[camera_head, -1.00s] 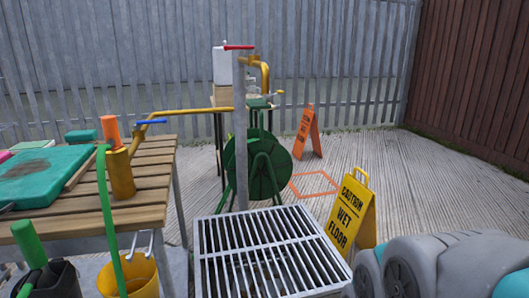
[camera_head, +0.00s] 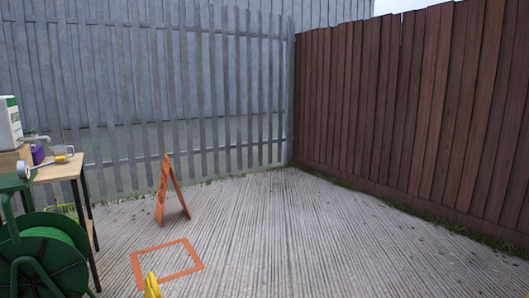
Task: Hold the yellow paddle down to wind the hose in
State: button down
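The green hose reel (camera_head: 42,262) stands at the lower left on its green tube frame, cut off by the left and bottom edges. I cannot tell how much hose is on its drum. I cannot make out a yellow paddle on the visible part of the reel. A small yellow piece (camera_head: 62,158) shows at the edge of the table behind the reel; I cannot tell what it is. My gripper is not in view.
A wooden table (camera_head: 62,170) with dark legs holds a white container (camera_head: 9,122) and small items. An orange sign (camera_head: 168,190) stands beyond an orange floor square (camera_head: 168,264). A yellow sign's top (camera_head: 151,286) shows at the bottom. Open decking reaches the brown fence (camera_head: 420,110).

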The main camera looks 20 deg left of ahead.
aim_at(57, 159)
jog(key=i+j+u, duration=0.1)
jog(key=i+u, duration=0.15)
jog(key=i, duration=0.25)
jog(key=i+u, duration=0.25)
jog(key=i, duration=0.25)
jog(key=i+l+u, duration=0.2)
jog(key=i, duration=0.3)
jog(key=i+l+u, duration=0.25)
jog(key=i, duration=0.25)
jog(key=i+l+u, duration=0.25)
jog(key=i, duration=0.25)
jog(key=i+j+u, duration=0.2)
jog(key=i+u, duration=0.25)
jog(key=i+j+u, duration=0.1)
jog(key=u, duration=0.35)
jog(key=i+l+u, duration=0.15)
jog(key=i+u, duration=0.3)
jog(key=i+l+u, duration=0.2)
jog(key=i+u, duration=0.2)
jog(key=i+l+u, duration=0.25)
jog(key=u, duration=0.2)
jog(key=i+l+u, duration=0.2)
jog(key=i+u, duration=0.15)
